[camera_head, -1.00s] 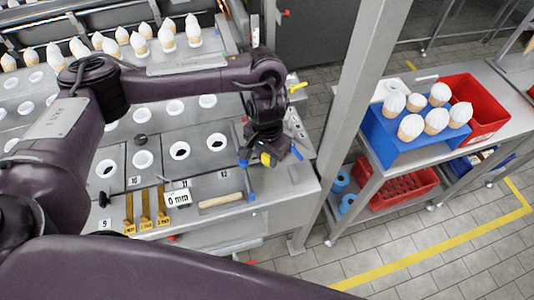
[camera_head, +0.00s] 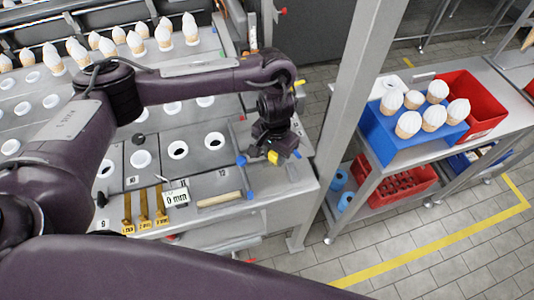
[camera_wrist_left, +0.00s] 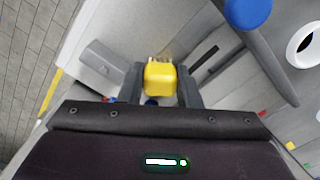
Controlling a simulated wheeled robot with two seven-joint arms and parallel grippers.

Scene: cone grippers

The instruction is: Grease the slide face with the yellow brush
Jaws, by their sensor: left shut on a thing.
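My left gripper (camera_head: 272,152) hangs over the right end of the grey machine table. It is shut on the yellow brush (camera_head: 273,157). The left wrist view shows the yellow block of the brush (camera_wrist_left: 160,78) between the two dark fingers, with pale bristles at its far edge. The bristles point toward a light grey surface; I cannot tell whether they touch it. Which surface is the slide face is not clear. A grey part with a dark slot (camera_wrist_left: 204,65) lies right of the brush in the wrist view. My right gripper is not in view.
A blue knob (camera_wrist_left: 248,12) is near the gripper. A wooden-handled tool (camera_head: 219,199), a white "0 mm" gauge (camera_head: 176,197) and yellow gauges (camera_head: 145,208) lie along the front edge.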

